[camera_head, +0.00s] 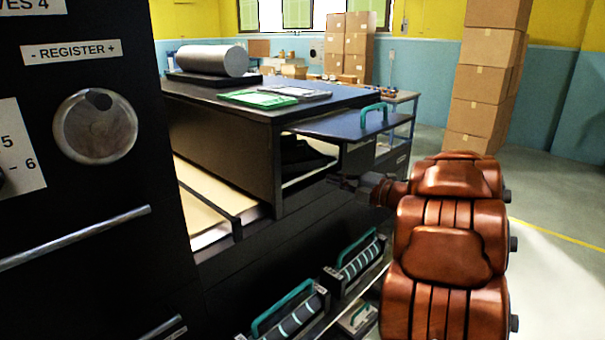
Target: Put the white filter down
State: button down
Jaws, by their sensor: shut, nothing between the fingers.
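My copper-coloured arm reaches in from the right. My gripper (343,181) is shut and empty, just in front of an open bay (305,158) in the black machine. A raised flap (340,124) with a teal handle is above the bay. I see nothing that is clearly the white filter. A flat pale grey-white panel (304,94) lies on top of the machine beside a green one (258,98); I cannot tell if it is the filter. The inside of the bay is dark.
A grey roll (212,60) lies on the machine top. Units with teal handles (290,312) sit low in front. A dark panel with a register knob (95,126) stands close on the left. Stacked boxes (486,80) stand behind; floor is clear at right.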

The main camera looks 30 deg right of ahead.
jog(key=s+n+y, duration=0.1)
jog(key=s+y, duration=0.1)
jog(key=p, duration=0.3)
send_near(292, 167)
jog(key=w+a, duration=0.2)
jog(key=a, duration=0.2)
jog(key=shift+w+d+r, duration=0.1)
jog(key=shift+w+d, duration=0.1)
jog(key=shift+w, duration=0.35)
jog(key=shift+w+d+r, duration=0.1)
jog(key=shift+w+d, duration=0.15)
jog(key=shift+w, duration=0.35)
jog(key=shift+w+d+f+p, duration=0.15)
jog(key=shift+w+p, duration=0.1)
jog(key=shift+w, duration=0.15)
jog(key=shift+w+d+r+p, duration=0.1)
jog(key=shift+w+d+p, duration=0.15)
jog(key=shift+w, duration=0.15)
jog(key=shift+a+f, duration=0.1)
